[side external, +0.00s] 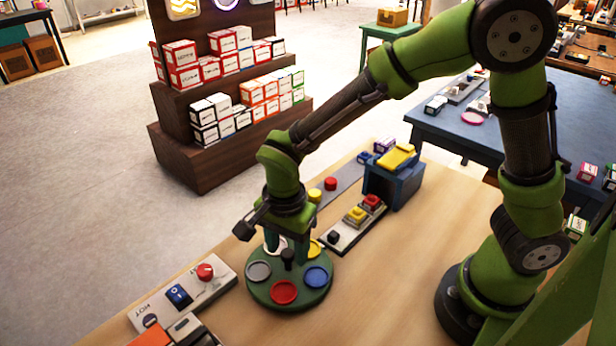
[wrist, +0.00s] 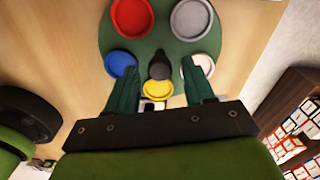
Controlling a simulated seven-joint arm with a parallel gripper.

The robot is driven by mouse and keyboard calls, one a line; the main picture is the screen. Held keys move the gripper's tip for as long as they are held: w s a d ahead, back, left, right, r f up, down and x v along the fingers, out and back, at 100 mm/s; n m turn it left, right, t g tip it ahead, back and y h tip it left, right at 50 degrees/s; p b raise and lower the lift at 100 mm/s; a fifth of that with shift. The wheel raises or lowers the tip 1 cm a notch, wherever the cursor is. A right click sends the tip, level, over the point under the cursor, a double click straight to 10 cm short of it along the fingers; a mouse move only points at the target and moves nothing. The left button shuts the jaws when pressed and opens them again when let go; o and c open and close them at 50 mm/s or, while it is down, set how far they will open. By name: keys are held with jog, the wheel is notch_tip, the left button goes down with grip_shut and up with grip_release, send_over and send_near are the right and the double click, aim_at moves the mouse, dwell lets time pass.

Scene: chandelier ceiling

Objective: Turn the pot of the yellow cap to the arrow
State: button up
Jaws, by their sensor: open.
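A round green turntable (side external: 262,292) stands on the wooden table, also seen in the wrist view (wrist: 113,38). Around its rim are a red cap (side external: 284,291), a blue cap (side external: 316,276), a grey cap (side external: 258,271), a white cap (wrist: 203,64) and the yellow cap (wrist: 158,89). The yellow cap is on the side nearest the gripper body in the wrist view and partly hidden in the side view. A black knob (wrist: 160,66) stands up at the centre. My gripper (side external: 287,246) is open above the turntable, its fingers (wrist: 155,68) on either side of the knob, apart from it. I cannot make out an arrow.
A switch panel with a red knob (side external: 205,272) and blue rocker (side external: 179,296) lies to the left. Behind the turntable are a strip with yellow and red buttons (side external: 355,215) and a blue box with a yellow top (side external: 395,180). Bare table lies to the right.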

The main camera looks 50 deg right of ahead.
aim_at(287, 252)
notch_tip(287, 252, up, 17)
dwell(0.4)
jog(key=shift+f, duration=0.1)
jog(key=s+d+n+t+y, duration=0.1)
jog(key=s+d+n+t, duration=0.2)
jog(key=d, duration=0.4)
jog(key=s+d+r+n+t+y, duration=0.1)
jog(key=s+d+n+t, duration=0.3)
jog(key=s+d+n, duration=0.2)
jog(key=shift+d+r+n, duration=0.15)
jog(key=shift+d+n, duration=0.5)
jog(key=shift+n, duration=0.55)
